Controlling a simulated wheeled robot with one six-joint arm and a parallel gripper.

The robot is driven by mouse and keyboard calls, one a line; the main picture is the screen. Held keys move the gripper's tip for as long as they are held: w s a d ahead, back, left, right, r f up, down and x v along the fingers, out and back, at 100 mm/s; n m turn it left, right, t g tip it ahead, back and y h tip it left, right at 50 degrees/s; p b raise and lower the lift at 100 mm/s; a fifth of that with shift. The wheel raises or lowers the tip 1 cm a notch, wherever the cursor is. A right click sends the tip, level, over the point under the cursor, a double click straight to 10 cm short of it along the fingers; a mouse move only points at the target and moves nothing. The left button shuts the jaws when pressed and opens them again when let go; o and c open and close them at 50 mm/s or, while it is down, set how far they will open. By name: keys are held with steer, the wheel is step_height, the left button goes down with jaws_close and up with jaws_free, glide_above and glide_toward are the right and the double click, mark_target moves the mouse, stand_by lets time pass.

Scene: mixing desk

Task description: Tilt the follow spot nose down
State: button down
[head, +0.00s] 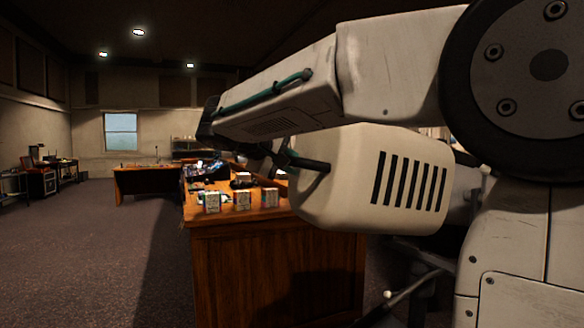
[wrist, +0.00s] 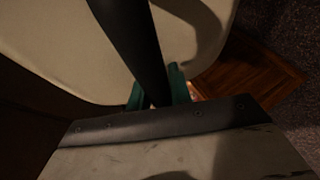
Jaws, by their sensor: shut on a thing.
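The follow spot (head: 375,180) is a cream housing with rounded edges and a row of dark vent slots, in the middle right of the head view. It looks roughly level there, though my arm covers its top. A black handle (head: 310,165) sticks out at its left end. In the wrist view the cream housing (wrist: 60,50) fills the upper part and the black handle (wrist: 132,45) runs down across it. My gripper (wrist: 157,98) has teal fingers on both sides of the handle, shut on it. In the head view my gripper (head: 286,155) is small and partly hidden.
A wooden desk (head: 270,265) with several small boxes (head: 242,199) stands below and left of the follow spot. Dark stand parts and a lever with a pale knob (head: 387,294) show below it. Another desk (head: 150,180) is farther back. The carpet at left is clear.

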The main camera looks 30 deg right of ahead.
steer(key=c, duration=1.6)
jaws_free()
steer(key=shift+s+d+r, duration=0.1)
steer(key=shift+d+r, duration=0.05)
steer(key=shift+r, duration=0.45)
steer(key=shift+o, duration=0.2)
steer(key=shift+f, duration=0.1)
steer(key=v, duration=0.7)
steer(key=shift+a, duration=0.45)
steer(key=shift+s, duration=0.1)
